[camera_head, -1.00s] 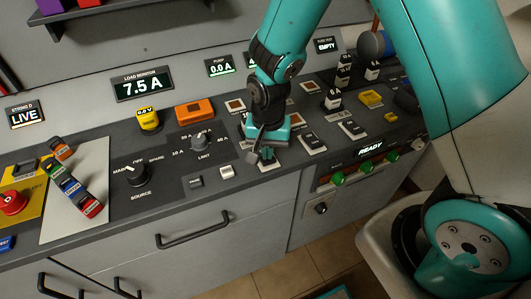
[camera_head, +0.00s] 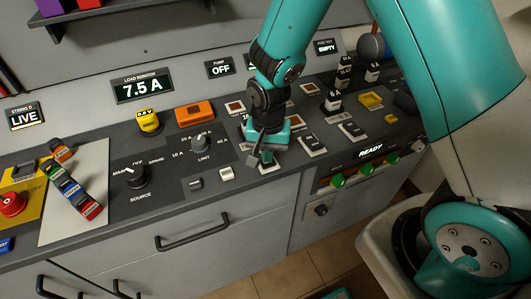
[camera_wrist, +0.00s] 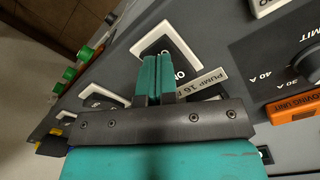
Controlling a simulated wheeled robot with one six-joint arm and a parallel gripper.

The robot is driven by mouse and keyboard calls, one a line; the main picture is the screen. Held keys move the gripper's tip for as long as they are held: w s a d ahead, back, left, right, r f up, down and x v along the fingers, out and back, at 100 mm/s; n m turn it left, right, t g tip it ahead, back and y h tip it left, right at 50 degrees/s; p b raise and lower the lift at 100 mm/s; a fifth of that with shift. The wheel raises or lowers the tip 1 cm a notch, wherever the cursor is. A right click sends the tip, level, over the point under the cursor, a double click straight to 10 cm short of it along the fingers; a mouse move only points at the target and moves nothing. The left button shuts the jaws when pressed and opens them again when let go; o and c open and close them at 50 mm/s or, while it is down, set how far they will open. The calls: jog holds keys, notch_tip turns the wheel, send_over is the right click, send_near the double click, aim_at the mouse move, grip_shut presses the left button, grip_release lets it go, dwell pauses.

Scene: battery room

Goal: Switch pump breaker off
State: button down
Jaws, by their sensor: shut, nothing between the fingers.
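The pump breaker (camera_wrist: 178,42) is a black rocker in a white frame. In the wrist view a label (camera_wrist: 203,86) beside it reads "PUMP 16", cut off by my gripper. My gripper (camera_wrist: 157,57) is shut and empty, its teal fingertips over the rocker, touching or very close. In the head view my gripper (camera_head: 262,158) is down at the breaker's white frame (camera_head: 268,168) near the panel's front edge and hides most of the rocker. The pump display (camera_head: 220,68) on the back wall reads "OFF".
More white-framed breakers (camera_head: 312,146) stand to the right.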

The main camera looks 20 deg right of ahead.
jog(key=shift+r+p, duration=2.55)
jog(key=shift+r, duration=0.7)
jog(key=s+a+r+n+y, duration=0.2)
jog(key=s+r+n, duration=0.4)
jog(key=s+r, duration=0.3)
jog(key=s+a+r+n+y, duration=0.2)
jog(key=s+r+n, duration=0.5)
jog(key=r, duration=0.6)
jog(key=s, duration=0.2)
jog(key=shift+s+a+r, duration=0.2)
jog(key=shift+s, duration=0.1)
